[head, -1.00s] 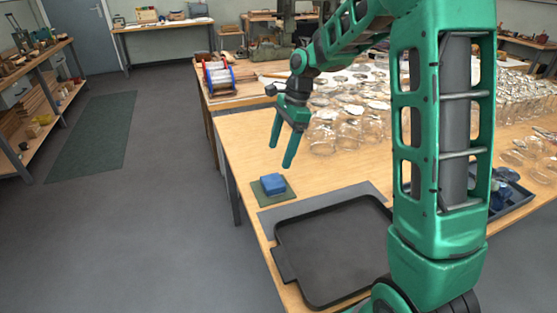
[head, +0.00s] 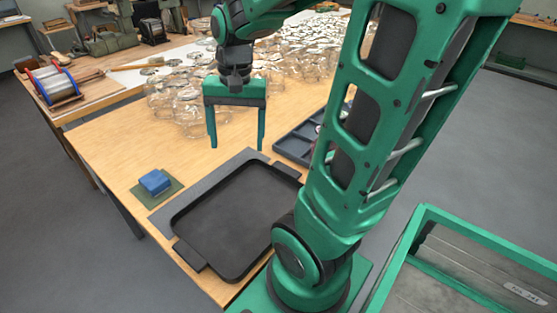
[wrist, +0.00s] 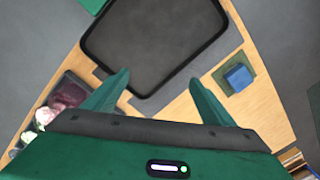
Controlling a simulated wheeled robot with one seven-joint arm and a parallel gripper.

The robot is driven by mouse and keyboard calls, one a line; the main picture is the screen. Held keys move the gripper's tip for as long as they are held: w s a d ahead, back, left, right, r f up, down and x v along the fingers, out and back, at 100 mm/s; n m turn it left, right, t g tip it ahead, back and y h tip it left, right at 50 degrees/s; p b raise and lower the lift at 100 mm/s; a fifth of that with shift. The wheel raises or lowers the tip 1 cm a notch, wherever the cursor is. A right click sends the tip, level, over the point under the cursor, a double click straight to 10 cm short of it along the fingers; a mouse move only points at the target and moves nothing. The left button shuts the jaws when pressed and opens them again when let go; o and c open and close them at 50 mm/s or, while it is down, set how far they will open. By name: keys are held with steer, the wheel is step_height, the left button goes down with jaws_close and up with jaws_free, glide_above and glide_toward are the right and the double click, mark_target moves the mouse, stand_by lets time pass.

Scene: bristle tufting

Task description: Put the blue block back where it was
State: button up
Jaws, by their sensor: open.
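The blue block (head: 155,182) sits on a small dark green mat (head: 172,187) near the left edge of the wooden table. The blue block also shows in the wrist view (wrist: 238,77), on the green mat (wrist: 229,89), to the right of my fingers. My gripper (head: 237,147) is open and empty above the table, to the right of the block and beyond the black tray. In the wrist view my two fingers (wrist: 160,82) are spread wide with nothing between them.
A black tray (head: 187,225) lies on a grey mat at the table's front. Many glass jars (head: 190,115) crowd the back. A divided dark tray (head: 292,148) lies right of my gripper. A red and blue spool rack (head: 55,85) stands at the far left. Bare wood (head: 115,150) lies around the block.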

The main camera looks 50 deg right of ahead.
steer(key=s+d+f+n, duration=0.1)
steer(key=s+n, duration=0.2)
steer(key=s, duration=0.9)
steer(key=shift+s+d+f+n+h, duration=0.3)
steer(key=shift+s+d+f+n, duration=0.1)
